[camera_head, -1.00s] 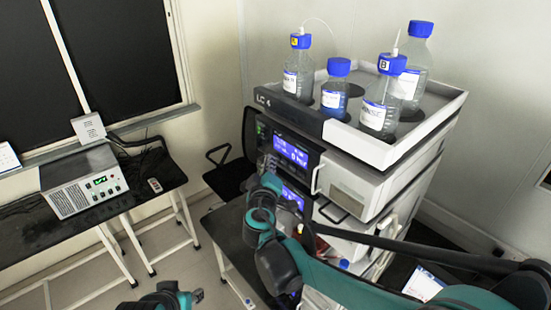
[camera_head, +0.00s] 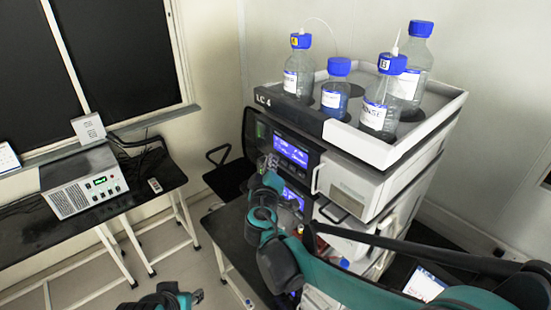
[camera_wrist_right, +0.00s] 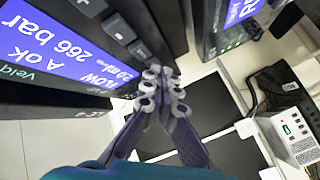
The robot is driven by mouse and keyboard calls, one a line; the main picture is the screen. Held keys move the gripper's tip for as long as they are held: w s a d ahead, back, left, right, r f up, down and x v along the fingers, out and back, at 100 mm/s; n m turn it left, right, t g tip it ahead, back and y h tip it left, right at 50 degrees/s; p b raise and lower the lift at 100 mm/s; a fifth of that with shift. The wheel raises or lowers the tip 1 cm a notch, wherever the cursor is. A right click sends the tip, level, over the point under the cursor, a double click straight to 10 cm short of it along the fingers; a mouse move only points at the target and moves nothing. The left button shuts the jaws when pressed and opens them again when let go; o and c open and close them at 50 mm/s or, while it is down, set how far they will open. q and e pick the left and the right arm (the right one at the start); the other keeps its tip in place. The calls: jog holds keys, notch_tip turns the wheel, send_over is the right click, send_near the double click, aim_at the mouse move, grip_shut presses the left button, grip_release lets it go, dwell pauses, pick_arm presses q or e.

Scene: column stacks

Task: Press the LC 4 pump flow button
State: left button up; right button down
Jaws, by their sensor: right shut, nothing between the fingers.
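The LC-4 stack (camera_head: 285,112) stands right of centre in the head view, with a lit blue pump display (camera_head: 291,151) on its front. In the right wrist view the display (camera_wrist_right: 45,45) reads "A ok" and "266 bar". A row of dark buttons (camera_wrist_right: 120,28) runs along it; I cannot read which is the flow button. My right gripper (camera_head: 268,161) is at the left side of this front. In its wrist view the shut, empty fingertips (camera_wrist_right: 162,84) are close to the end button (camera_wrist_right: 140,50); contact cannot be told.
Several blue-capped bottles (camera_head: 337,90) stand in the white top tray (camera_head: 445,110). A second display (camera_head: 291,195) sits lower on the stack. A black bench (camera_head: 105,220) at left holds a white box (camera_head: 85,185).

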jog(key=shift+s+a, duration=0.45)
jog(key=shift+a, duration=0.15)
jog(key=s+a, duration=0.1)
jog(key=a, duration=0.1)
jog(key=s+a, duration=0.2)
jog(key=shift+b, duration=0.3)
dwell(0.6)
